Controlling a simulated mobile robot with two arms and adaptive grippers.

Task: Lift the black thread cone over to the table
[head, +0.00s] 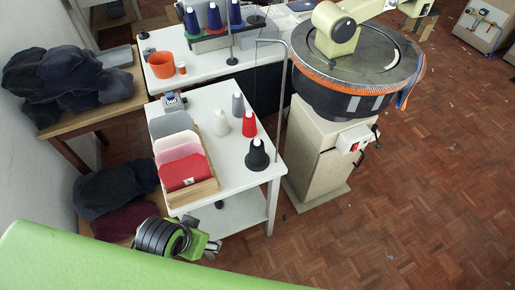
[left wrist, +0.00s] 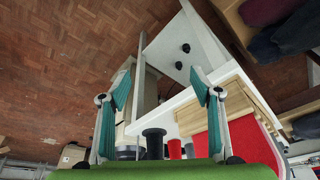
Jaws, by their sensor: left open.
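The black thread cone (head: 257,156) stands upright near the front right corner of a small white stand (head: 232,187). In the left wrist view, which is upside down, the black cone (left wrist: 153,142) shows low in the picture, partly hidden by my green arm. My left gripper (head: 209,247) is low in front of the stand, apart from the cone. In the left wrist view my left gripper (left wrist: 159,72) has its teal fingers spread with nothing between them. A white table (head: 210,70) stands behind the stand. My right gripper is not in view.
Red (head: 249,125), white (head: 220,123) and grey (head: 238,105) cones stand near the black one. A wooden tray (head: 204,192) of fabric pieces fills the stand's left side. A metal pole (head: 277,110) and a round machine (head: 350,75) are at the right.

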